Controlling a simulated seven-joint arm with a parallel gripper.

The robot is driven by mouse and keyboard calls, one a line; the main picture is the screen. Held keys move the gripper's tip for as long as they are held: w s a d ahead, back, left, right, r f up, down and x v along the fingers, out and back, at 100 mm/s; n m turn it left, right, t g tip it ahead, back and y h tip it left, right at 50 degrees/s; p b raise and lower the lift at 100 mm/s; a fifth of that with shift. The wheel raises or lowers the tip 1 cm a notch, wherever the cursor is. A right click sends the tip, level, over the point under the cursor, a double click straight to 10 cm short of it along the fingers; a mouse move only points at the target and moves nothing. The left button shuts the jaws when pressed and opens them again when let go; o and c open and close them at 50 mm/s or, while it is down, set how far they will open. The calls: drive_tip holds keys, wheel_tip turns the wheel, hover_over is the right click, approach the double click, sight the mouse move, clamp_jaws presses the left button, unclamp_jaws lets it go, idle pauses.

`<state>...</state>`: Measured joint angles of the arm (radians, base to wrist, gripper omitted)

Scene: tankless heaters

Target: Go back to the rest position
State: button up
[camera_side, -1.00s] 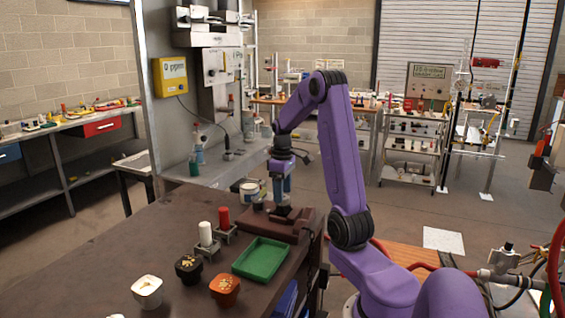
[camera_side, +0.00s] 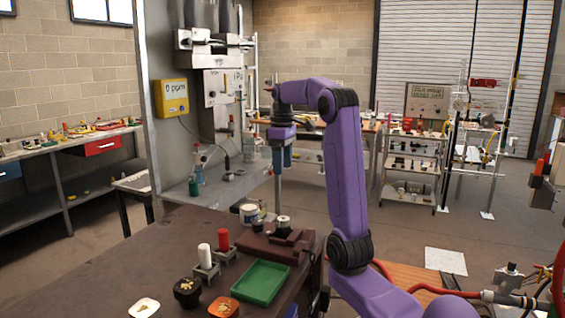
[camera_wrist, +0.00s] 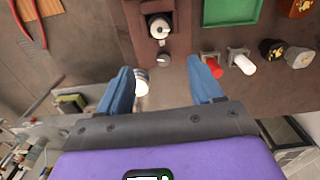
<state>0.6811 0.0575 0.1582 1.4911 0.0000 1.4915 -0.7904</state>
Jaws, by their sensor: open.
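My gripper (camera_wrist: 165,90) shows in the wrist view with its two blue fingers spread apart and nothing between them at the tips. In the side view, my gripper (camera_side: 278,205) points down and hangs above the dark workbench, near its far edge. The same metal part (camera_wrist: 159,27) sits near the top of the wrist view, apart from the fingers.
A green tray (camera_side: 260,282), a white cylinder (camera_side: 204,256) and a red cylinder (camera_side: 223,240) in holders stand on the bench. A black pot (camera_side: 187,292) and an orange pot (camera_side: 221,308) are near the front. A white tin (camera_side: 249,213) stands near the fixture.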

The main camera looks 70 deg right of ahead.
idle(0.5)
drive_tip(key=w+a+f+n, duration=0.1)
drive_tip(key=a+f+n, duration=0.2)
drive_tip(key=a, duration=0.9)
drive_tip(key=w+a+f+n, duration=0.1)
drive_tip(key=a+f+n, duration=0.15)
drive_tip(key=a, duration=0.95)
drive_tip(key=s+a+f+n, duration=0.3)
drive_tip(key=s+a, duration=0.3)
drive_tip(key=s, duration=0.4)
drive_tip(key=s+a+f+n, duration=0.3)
drive_tip(key=s+a+f, duration=0.2)
drive_tip(key=s, duration=0.6)
drive_tip(key=shift+s+a+f, duration=0.2)
drive_tip(key=shift+a+f, duration=0.05)
drive_tip(key=shift+a, duration=0.65)
drive_tip(key=shift+n, duration=0.25)
